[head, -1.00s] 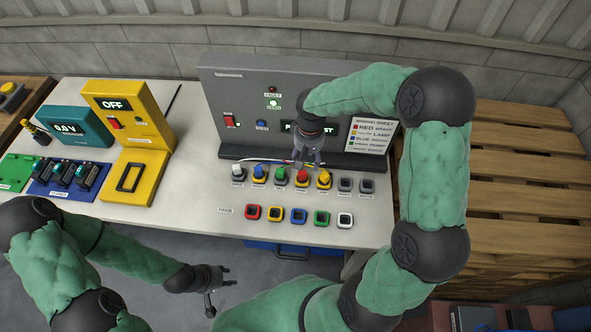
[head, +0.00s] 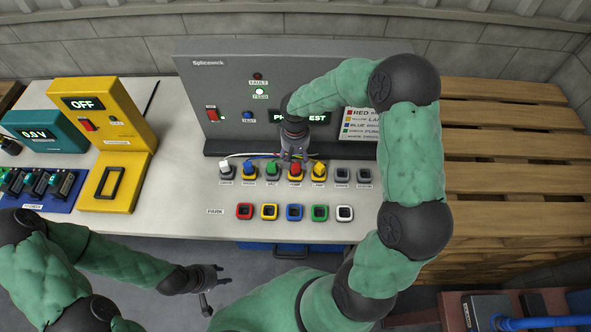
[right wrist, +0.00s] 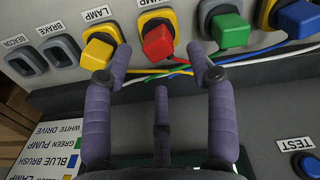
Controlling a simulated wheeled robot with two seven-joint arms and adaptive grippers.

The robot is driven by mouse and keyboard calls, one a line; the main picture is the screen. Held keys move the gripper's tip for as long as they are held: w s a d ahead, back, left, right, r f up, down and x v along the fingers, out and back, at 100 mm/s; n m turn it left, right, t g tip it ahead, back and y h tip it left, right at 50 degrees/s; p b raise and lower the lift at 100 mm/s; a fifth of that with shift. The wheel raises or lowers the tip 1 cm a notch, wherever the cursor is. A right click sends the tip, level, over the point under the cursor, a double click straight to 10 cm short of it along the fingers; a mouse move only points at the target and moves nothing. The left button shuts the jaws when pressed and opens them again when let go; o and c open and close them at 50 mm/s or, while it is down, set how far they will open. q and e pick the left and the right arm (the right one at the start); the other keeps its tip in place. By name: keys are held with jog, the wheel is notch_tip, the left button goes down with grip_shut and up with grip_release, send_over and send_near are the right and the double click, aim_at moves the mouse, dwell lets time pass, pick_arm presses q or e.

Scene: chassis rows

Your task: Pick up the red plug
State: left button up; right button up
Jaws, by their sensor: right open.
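The red plug (head: 296,168) stands in a socket in the row on the bench, between the green and yellow plugs. In the right wrist view the red plug (right wrist: 158,42) shows just beyond and between my right fingertips, apart from them. My right gripper (right wrist: 160,75) is open and empty, with a finger to either side and a third in the middle below. In the head view my right gripper (head: 294,154) is just behind and above the red plug, partly overlapping it. My left gripper (head: 222,276) is open and empty, low in front of the bench.
A yellow plug (right wrist: 98,50) and a green plug (right wrist: 231,30) stand close on either side. Several coloured wires (right wrist: 265,55) run behind the row. The grey console (head: 225,75) rises behind. Several coloured park sockets (head: 269,212) lie in front, with clear bench between the rows.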

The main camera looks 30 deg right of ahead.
aim_at(296, 165)
notch_tip(296, 165, down, 5)
jog(key=shift+s+f+b, duration=0.1)
jog(key=shift+s+b, duration=0.05)
jog(key=shift+b, duration=0.5)
grip_shut()
